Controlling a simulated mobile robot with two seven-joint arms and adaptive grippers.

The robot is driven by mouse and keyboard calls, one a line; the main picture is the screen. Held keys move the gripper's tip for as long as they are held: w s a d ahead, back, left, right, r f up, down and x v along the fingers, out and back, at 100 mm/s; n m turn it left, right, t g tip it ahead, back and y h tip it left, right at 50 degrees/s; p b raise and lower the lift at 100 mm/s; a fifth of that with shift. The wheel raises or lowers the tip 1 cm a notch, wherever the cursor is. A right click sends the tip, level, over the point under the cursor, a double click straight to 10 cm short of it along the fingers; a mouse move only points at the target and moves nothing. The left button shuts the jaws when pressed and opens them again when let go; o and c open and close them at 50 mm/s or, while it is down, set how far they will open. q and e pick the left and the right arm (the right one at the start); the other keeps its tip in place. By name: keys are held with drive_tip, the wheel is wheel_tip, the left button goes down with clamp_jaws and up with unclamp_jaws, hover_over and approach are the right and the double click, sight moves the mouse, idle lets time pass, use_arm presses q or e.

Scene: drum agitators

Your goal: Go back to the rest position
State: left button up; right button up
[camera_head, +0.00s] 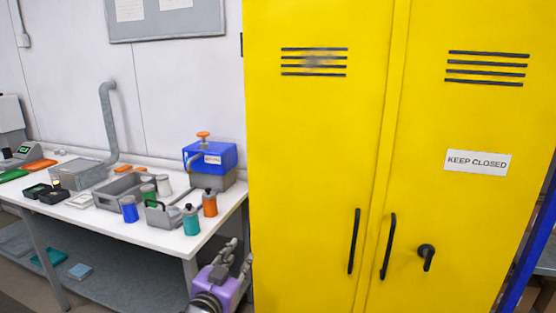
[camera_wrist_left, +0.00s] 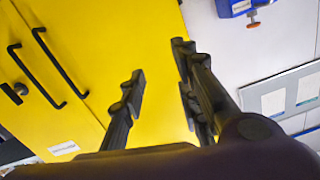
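My left gripper (camera_head: 236,262) shows at the lower middle of the head view, in front of the table's right end and beside the yellow cabinet's left edge. It is purple with dark fingers. In the left wrist view its fingers (camera_wrist_left: 162,88) are spread apart with nothing between them. The yellow cabinet (camera_head: 320,140) has both doors shut, with two black bar handles and a dark knob on the right door. It also shows behind the fingers in the left wrist view (camera_wrist_left: 110,40). My right gripper is in neither view.
A white table (camera_head: 150,232) at the left holds a blue machine (camera_head: 212,158), a grey tray (camera_head: 125,190), blue, teal and orange bottles and small boxes. A grey lower shelf (camera_head: 120,275) runs under it. A blue post (camera_head: 530,245) stands right of the cabinet.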

use_arm(q)
drive_tip(key=s+a+f+n+g+y, duration=0.1)
drive_tip(key=s+a+f+g, duration=0.15)
drive_tip(key=s+f, duration=0.7)
drive_tip(key=s+a+f+n+g+y, duration=0.1)
drive_tip(key=s+a+f+n, duration=0.15)
drive_tip(key=s+f, duration=0.7)
drive_tip(key=s+a+f+g+y, duration=0.1)
drive_tip(key=s+a+f+g, duration=0.1)
drive_tip(key=s+f, duration=0.5)
drive_tip(key=s+a+f+n+g+y, duration=0.1)
drive_tip(key=s+f+g, duration=0.1)
drive_tip(key=s+f, duration=0.5)
drive_tip(key=s, duration=0.5)
drive_tip(key=shift+s+a+f, duration=0.2)
drive_tip(key=shift+a, duration=0.15)
